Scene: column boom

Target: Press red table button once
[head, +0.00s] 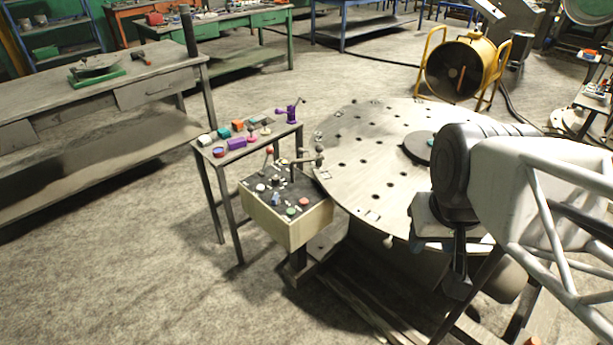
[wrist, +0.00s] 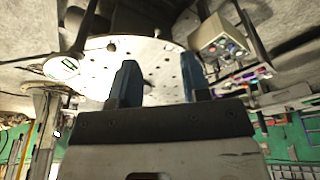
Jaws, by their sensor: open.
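A box-shaped control panel (head: 270,217) with a dark top stands at the left edge of the round table (head: 360,150) in the head view. Its top carries a red button (head: 304,201), a green button (head: 290,211), and several small knobs and levers. The panel also shows in the wrist view (wrist: 222,48), upper right, with its buttons too small to tell apart surely. My gripper (wrist: 160,82) is open and empty, with two blue fingers. In the head view it hangs on the right, near the round table's front right edge, well apart from the panel.
A small side table (head: 240,148) with coloured objects stands behind the panel. Levers rise at the panel's back edge. A dark disc (head: 419,146) lies on the round table. A workbench (head: 90,100) is at left and a yellow drum fan (head: 458,70) behind.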

